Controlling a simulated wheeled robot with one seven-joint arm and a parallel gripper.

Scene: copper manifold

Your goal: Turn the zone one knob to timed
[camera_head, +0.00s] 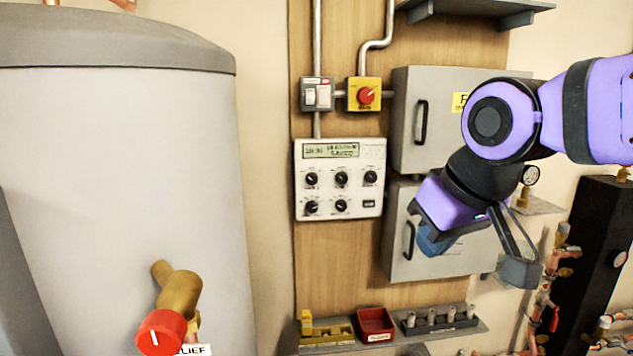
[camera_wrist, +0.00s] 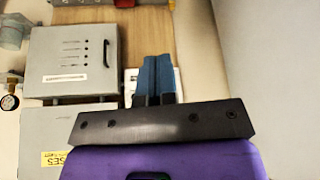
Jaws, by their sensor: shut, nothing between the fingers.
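The white control panel (camera_head: 340,150) with a small green display hangs on the wooden board. It carries a row of black knobs, with a left knob (camera_head: 311,179), a middle knob (camera_head: 341,179) and a right knob (camera_head: 370,177). Two more knobs sit below, with a dark button at the lower right. The labels are too small to read, so I cannot tell which is zone one or its setting. My gripper (camera_head: 432,243) is right of the panel, before the lower grey box and apart from the knobs. In the wrist view its blue fingers (camera_wrist: 156,60) are together and empty, partly hiding a white surface.
A red knob on a yellow box (camera_head: 366,95) and a switch box (camera_head: 317,95) are above the panel. Grey boxes (camera_head: 403,115) stand to its right. A shelf (camera_head: 470,331) with a red tray (camera_head: 376,324) is below. A large tank (camera_head: 110,170) fills the left.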

